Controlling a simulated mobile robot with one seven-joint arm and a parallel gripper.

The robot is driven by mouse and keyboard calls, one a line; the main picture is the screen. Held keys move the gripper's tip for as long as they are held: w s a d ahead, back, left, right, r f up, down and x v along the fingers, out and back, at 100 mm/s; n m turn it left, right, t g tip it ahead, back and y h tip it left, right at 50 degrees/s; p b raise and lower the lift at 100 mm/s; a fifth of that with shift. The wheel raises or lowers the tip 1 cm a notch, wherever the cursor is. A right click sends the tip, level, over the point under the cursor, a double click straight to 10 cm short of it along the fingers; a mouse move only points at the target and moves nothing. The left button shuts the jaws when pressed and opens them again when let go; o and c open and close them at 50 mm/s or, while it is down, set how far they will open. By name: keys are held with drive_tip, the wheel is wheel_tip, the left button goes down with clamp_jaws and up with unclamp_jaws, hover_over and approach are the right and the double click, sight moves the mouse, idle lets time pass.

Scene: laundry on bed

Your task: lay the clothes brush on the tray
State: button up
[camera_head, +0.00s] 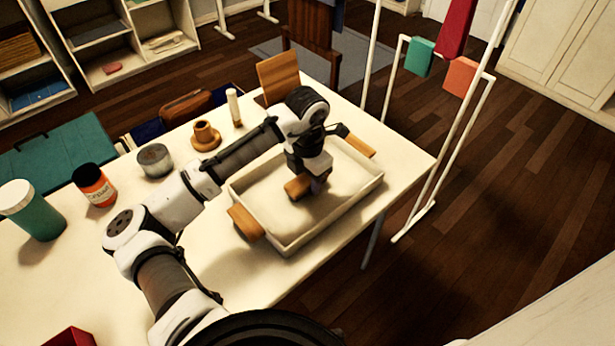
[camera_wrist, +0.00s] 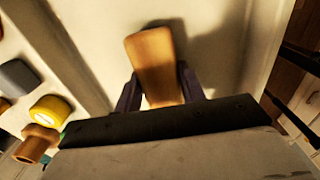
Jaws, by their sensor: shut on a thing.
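The clothes brush shows as a brown wooden piece (camera_head: 298,187) in the head view; its wooden end (camera_wrist: 152,58) fills the middle of the wrist view. My gripper (camera_head: 313,186) is shut on it, with one dark finger on each side in the wrist view (camera_wrist: 160,88). The tray (camera_head: 336,218) is a shallow cream box with wooden handles at two ends, on the white table. The brush is inside the tray's outline, low over its floor, with a shadow beside it. I cannot tell whether it touches the floor. The brush's other end is hidden by my gripper.
Behind the tray stand a brown holder (camera_head: 206,137), a pale cylinder (camera_head: 234,107) and a wooden board (camera_head: 278,78). A grey tin (camera_head: 154,161), an orange jar (camera_head: 94,186) and a green jar (camera_head: 38,214) stand left. A white rack (camera_head: 464,128) stands beyond the table's right edge.

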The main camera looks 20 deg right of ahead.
sight(307, 178)
drive_tip(key=shift+f, duration=0.2)
drive_tip(key=o, duration=1)
drive_tip(key=shift+r, duration=0.15)
wheel_tip(307, 178, up, 12)
drive_tip(key=shift+r, duration=0.1)
